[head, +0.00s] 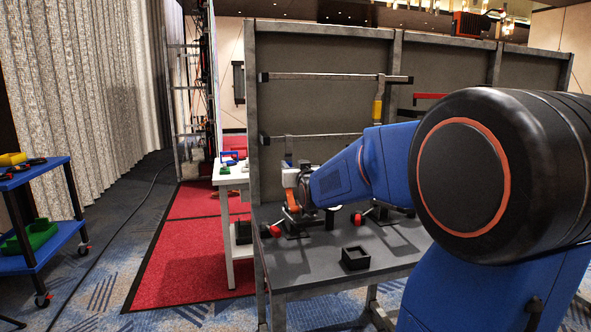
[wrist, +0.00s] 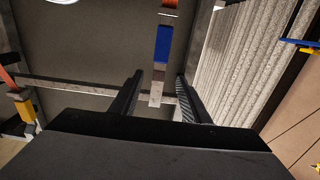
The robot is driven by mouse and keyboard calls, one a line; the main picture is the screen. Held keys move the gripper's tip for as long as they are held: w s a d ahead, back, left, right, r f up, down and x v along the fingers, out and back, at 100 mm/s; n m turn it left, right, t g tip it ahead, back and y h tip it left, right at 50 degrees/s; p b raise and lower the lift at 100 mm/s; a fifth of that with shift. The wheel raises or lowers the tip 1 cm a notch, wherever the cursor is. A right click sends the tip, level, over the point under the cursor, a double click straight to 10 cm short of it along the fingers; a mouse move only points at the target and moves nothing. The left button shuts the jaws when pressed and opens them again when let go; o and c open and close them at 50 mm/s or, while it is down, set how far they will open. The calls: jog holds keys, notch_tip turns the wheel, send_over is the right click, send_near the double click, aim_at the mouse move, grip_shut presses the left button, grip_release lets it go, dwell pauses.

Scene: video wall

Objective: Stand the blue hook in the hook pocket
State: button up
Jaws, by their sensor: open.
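The blue hook hangs from the lower rail on the back panel. In the wrist view the blue hook (wrist: 162,45) shows its blue handle and grey metal end between and beyond my fingers. In the head view its grey top (head: 288,144) shows at the lower rail, while the rest is hidden behind my gripper (head: 292,187). In the wrist view my gripper (wrist: 157,85) is open, with a finger on each side of the hook and gaps visible. A small black open box (head: 355,258), which looks like the hook pocket, sits near the front of the grey bench (head: 310,280).
A yellow-handled hook (head: 378,107) hangs from the upper rail (head: 320,77). Red-tipped clamps (head: 270,231) stand on the bench below my gripper. A white table (head: 228,180) is left of the bench, and a blue cart (head: 45,245) is farther left.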

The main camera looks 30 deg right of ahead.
aim_at(288, 161)
jog(key=x, duration=1.3)
jog(key=shift+w, duration=0.2)
grip_shut()
jog(key=c, duration=0.8)
grip_release()
jog(key=shift+c, duration=0.9)
jog(key=shift+r, duration=0.1)
jog(key=shift+r, duration=1.45)
jog(key=shift+s, duration=0.1)
